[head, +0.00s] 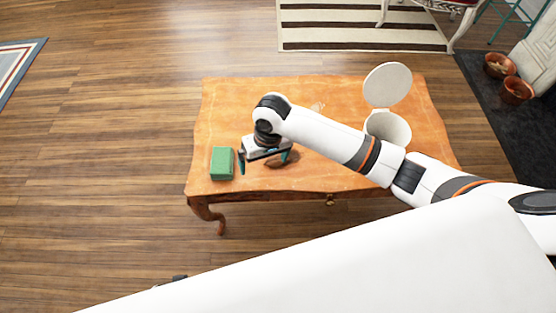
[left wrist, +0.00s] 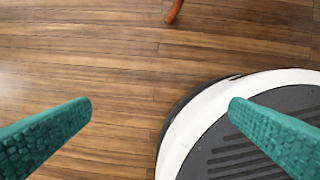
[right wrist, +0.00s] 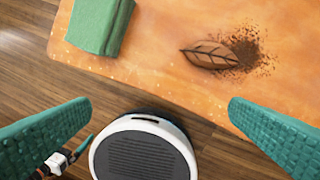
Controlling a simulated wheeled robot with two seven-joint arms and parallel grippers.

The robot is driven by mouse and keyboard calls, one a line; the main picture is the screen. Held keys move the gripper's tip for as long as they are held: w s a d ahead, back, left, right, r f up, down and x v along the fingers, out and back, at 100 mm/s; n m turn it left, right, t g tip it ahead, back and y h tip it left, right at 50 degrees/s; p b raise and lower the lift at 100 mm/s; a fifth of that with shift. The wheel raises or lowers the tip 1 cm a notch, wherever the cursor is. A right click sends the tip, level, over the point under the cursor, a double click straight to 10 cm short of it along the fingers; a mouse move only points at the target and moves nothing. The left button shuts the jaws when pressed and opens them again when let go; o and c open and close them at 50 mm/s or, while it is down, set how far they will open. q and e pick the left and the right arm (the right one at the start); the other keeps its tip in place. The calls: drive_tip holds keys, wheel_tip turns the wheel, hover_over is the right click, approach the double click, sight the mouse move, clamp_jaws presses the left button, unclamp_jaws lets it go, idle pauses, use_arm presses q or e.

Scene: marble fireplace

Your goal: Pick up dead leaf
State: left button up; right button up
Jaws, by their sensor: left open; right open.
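The dead leaf (right wrist: 211,55) is brown with dark veins and lies flat on the orange-brown wooden table (right wrist: 165,85), with dark crumbs around its right end. In the head view it shows as a brown patch (head: 277,163), partly hidden by my right gripper (head: 264,160). That gripper is open and empty above the table's front left part; in the right wrist view the leaf lies beyond its fingertips (right wrist: 160,106), right of centre. My left gripper (left wrist: 160,106) is open and empty above the floor and part of my base.
A green sponge-like block (head: 222,163) lies left of the leaf. A white bin (head: 390,129) with a raised round lid (head: 388,84) stands at the table's right. Wooden floor is clear on the left.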

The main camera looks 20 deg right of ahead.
drive_tip(key=w+d+r+m+h, duration=0.1)
drive_tip(key=w+d+r+m, duration=0.1)
drive_tip(key=w+d, duration=0.3)
use_arm(q)
wheel_tip(320, 180, down, 5)
drive_tip(key=s, duration=0.2)
use_arm(e)
drive_tip(key=b, duration=0.2)
hover_over(278, 158)
drive_tip(key=f, duration=0.6)
drive_tip(key=shift+a+f, duration=0.15)
drive_tip(key=shift+a, duration=0.15)
drive_tip(key=f, duration=0.1)
drive_tip(key=f+b, duration=0.1)
drive_tip(key=f, duration=0.3)
drive_tip(key=shift+d+b, duration=0.3)
drive_tip(key=shift+f, duration=0.3)
use_arm(q)
drive_tip(key=w+r, duration=0.4)
drive_tip(key=r, duration=0.7)
drive_tip(key=shift+w+d+r+t, duration=0.2)
drive_tip(key=shift+w+r+t, duration=0.05)
drive_tip(key=shift+w+t, duration=0.1)
use_arm(e)
drive_tip(key=c, duration=1)
